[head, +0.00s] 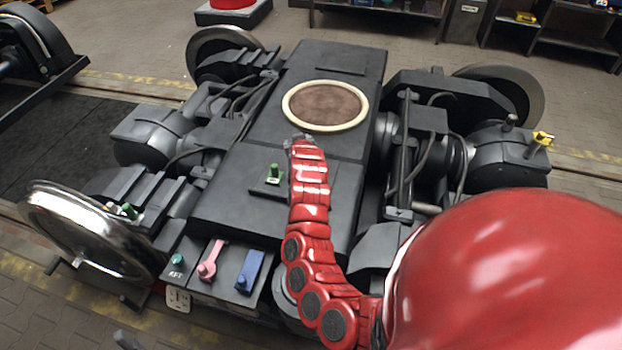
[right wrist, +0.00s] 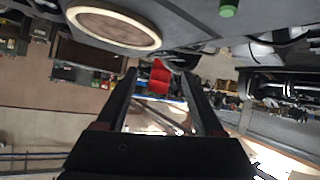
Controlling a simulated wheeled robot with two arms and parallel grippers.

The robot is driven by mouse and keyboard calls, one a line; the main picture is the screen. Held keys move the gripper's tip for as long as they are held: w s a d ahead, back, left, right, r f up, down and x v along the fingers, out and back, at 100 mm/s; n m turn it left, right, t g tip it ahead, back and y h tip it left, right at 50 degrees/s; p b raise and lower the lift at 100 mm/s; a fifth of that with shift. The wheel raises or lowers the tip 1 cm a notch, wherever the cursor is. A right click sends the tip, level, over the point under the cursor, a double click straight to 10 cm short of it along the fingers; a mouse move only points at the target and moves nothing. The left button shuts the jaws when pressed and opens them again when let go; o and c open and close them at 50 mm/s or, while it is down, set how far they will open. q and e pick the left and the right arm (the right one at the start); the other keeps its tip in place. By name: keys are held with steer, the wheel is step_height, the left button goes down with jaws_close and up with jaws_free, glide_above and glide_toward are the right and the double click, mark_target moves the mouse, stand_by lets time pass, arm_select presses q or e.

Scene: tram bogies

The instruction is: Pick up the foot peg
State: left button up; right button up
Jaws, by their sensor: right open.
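A short green peg (head: 274,173) stands on the dark centre plate of the bogie; I cannot tell for sure that it is the foot peg. A green round shape (right wrist: 228,8), likely the same peg, shows at the top of the right wrist view. My right gripper (right wrist: 165,82) is open, its two dark fingers apart with nothing held between them. The peg lies off to the side of the fingers, not between them. My left gripper is not in view.
A round brown pad with a cream rim (head: 325,105) lies beyond the peg. A pink lever (head: 210,260), a blue lever (head: 249,272) and a green knob (head: 177,259) sit on the near panel. Wheels and cables flank the plate. A yellow fitting (head: 541,140) is at right.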

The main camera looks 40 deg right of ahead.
steer(key=s+r+g+y+p, duration=0.2)
steer(key=s+r+g+y, duration=0.15)
steer(key=s+g, duration=0.5)
steer(key=shift+n+t+y, duration=0.35)
steer(key=shift+n+t, duration=0.05)
steer(key=shift+t, duration=0.55)
steer(key=shift+s+d+f+p+x, duration=0.1)
steer(key=shift+s+d+p+x, duration=0.15)
steer(key=shift+x, duration=2)
steer(key=shift+s+d+f+p+x, duration=0.1)
steer(key=shift+s+p+x, duration=0.2)
steer(key=shift+x, duration=1.95)
steer(key=shift+s+d+f+p+x, duration=0.1)
steer(key=shift+s+d+p+x, duration=0.15)
steer(key=shift+x, duration=2)
steer(key=x, duration=0.1)
steer(key=b+x, duration=0.1)
steer(key=x, duration=0.1)
steer(key=shift+s+a+f, duration=0.1)
steer(key=shift+s+f, duration=0.1)
steer(key=shift+w+f, duration=0.1)
steer(key=shift+w, duration=0.1)
jaws_close()
